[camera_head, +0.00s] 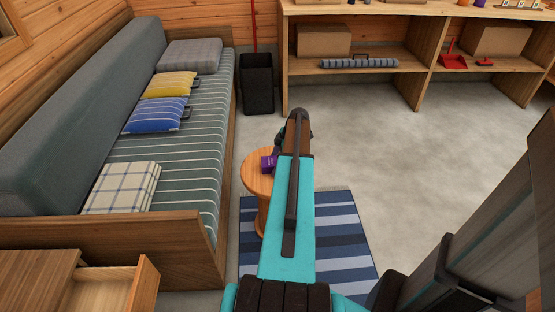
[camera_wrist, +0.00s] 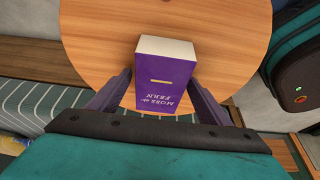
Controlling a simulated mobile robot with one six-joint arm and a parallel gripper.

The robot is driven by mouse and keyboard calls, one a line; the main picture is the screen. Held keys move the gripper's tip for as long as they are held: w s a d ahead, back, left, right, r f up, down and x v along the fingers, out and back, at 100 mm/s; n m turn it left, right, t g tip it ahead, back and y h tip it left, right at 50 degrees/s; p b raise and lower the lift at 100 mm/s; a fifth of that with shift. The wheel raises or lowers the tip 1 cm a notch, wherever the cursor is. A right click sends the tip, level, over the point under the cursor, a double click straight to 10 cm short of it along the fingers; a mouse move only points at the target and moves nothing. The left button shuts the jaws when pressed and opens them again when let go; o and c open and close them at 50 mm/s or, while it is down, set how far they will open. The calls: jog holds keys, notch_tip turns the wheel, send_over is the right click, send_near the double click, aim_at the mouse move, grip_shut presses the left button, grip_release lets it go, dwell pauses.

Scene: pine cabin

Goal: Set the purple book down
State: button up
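The purple book (camera_wrist: 166,78) is in the middle of the wrist view, its cover lettering upside down and its pale page edge toward the top. Behind the book is the round wooden stool (camera_wrist: 95,35). In the head view the book (camera_head: 267,164) shows as a small purple patch by the stool top (camera_head: 256,183), mostly hidden by my arm. I cannot tell whether it touches the stool.
A blue striped rug (camera_head: 345,240) lies under and beside the stool. A grey sofa (camera_head: 185,145) with cushions stands at left, near an open drawer (camera_head: 105,290). A black bin (camera_head: 257,85) and wooden shelves (camera_head: 400,70) are behind.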

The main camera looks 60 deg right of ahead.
jog(key=shift+r, duration=0.1)
jog(key=p+v, duration=0.1)
jog(key=v, duration=1.1)
jog(key=shift+r, duration=0.2)
dwell(0.3)
